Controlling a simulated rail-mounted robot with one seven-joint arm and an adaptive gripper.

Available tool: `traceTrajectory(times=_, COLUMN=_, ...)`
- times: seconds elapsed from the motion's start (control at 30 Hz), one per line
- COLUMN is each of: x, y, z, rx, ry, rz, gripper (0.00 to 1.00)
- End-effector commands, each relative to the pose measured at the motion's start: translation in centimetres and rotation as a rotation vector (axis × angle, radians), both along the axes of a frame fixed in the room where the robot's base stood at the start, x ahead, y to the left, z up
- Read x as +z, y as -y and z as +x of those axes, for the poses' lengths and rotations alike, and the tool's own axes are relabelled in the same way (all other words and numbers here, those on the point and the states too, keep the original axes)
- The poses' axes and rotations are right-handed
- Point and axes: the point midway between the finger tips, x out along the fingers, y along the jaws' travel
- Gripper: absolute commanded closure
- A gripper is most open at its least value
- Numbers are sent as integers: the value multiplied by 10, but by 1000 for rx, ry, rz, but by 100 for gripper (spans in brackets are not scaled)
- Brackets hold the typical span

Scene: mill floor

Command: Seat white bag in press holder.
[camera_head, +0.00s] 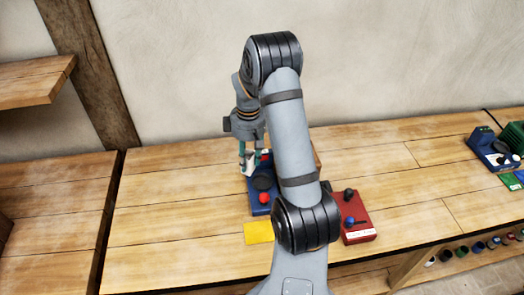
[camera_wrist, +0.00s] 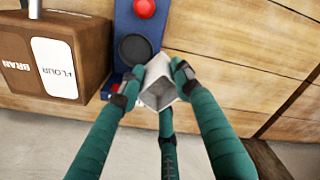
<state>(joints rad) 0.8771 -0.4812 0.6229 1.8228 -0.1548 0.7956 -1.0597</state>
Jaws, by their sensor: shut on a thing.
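My gripper (camera_head: 248,160) has teal fingers and is shut on the white bag (camera_wrist: 158,88). In the wrist view, the bag's pale sides and grey face show between the fingertips; the fingers hide part of it. In the head view, the bag (camera_head: 248,168) is a small white shape at the fingertips, by the far left side of the blue press (camera_head: 257,208). The press (camera_wrist: 153,28) has a black round pad (camera_wrist: 134,49) and a red knob (camera_wrist: 143,8). The bag is beside the pad, partly overlapping the press in view. The holder itself is not clearly visible; contact cannot be told.
A brown wooden box (camera_wrist: 17,70) labelled BRAN and FLOUR stands beside the press. A red device (camera_head: 355,212) and a yellow card (camera_head: 258,232) lie nearer the front. A blue device (camera_head: 482,146) and green crate (camera_head: 512,136) are far right. The left bench top is clear.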

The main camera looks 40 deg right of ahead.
Motion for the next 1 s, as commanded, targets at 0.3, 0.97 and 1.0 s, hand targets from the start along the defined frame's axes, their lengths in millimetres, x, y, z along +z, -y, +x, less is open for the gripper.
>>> traceTrajectory(times=0.3, x=-16, y=43, z=-15, rx=61, ry=-20, rz=-7, gripper=100)
traceTrajectory(times=0.97, x=-70, y=46, z=-16, rx=64, ry=-20, rz=-7, gripper=100)
traceTrajectory(times=1.0, x=-72, y=46, z=-16, rx=64, ry=-20, rz=-7, gripper=100)
